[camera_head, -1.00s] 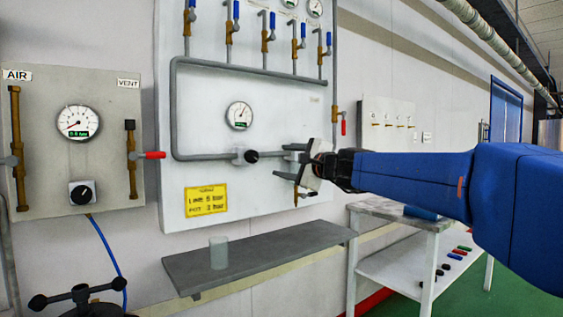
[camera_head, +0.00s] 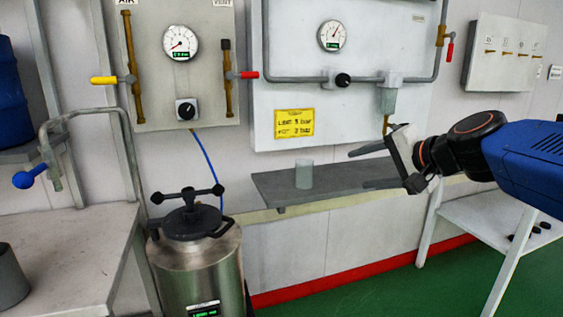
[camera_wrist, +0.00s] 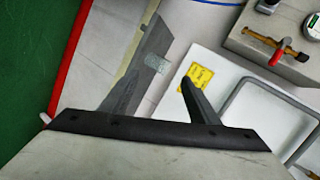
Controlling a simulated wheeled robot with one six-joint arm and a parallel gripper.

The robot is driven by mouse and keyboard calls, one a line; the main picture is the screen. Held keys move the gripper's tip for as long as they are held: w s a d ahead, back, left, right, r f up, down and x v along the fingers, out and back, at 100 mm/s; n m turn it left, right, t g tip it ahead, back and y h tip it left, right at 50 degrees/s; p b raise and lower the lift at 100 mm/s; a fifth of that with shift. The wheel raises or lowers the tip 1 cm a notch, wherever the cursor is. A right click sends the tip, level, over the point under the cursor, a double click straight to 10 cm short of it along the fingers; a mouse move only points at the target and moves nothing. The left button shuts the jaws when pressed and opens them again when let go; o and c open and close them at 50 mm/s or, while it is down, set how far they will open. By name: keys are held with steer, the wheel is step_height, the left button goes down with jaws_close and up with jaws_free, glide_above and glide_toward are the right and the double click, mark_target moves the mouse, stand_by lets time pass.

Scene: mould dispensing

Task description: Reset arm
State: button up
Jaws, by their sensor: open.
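My gripper (camera_head: 357,170) is at the right in the head view, with my blue arm coming in from the right edge. Its two dark fingers point left and stand apart, with nothing between them. It is in front of the wall, below the large panel's lower right fitting and by the right end of the grey shelf (camera_head: 285,185). In the wrist view one dark finger (camera_wrist: 197,101) points up beside the yellow label. The cup on the shelf appears beyond the fingers, clear of them.
A grey cup (camera_head: 304,174) stands on the shelf. A metal pressure pot (camera_head: 196,262) with a black lid is at lower centre-left. A table (camera_head: 75,245) with a grey cylinder (camera_head: 10,278) is at left. A white side table (camera_head: 490,222) is below my arm. Green floor shows at lower right.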

steer(key=s+d+f+n+g+h, duration=0.3)
steer(key=s+d+f+n, duration=0.1)
steer(key=s+f, duration=0.7)
steer(key=s+d+f+n+g+h, duration=0.3)
steer(key=s+d+f+n, duration=0.1)
steer(key=s+f, duration=0.8)
steer(key=shift+d+f+n, duration=0.4)
steer(key=shift+f+n, duration=0.1)
steer(key=shift+a, duration=0.15)
stand_by(1.8)
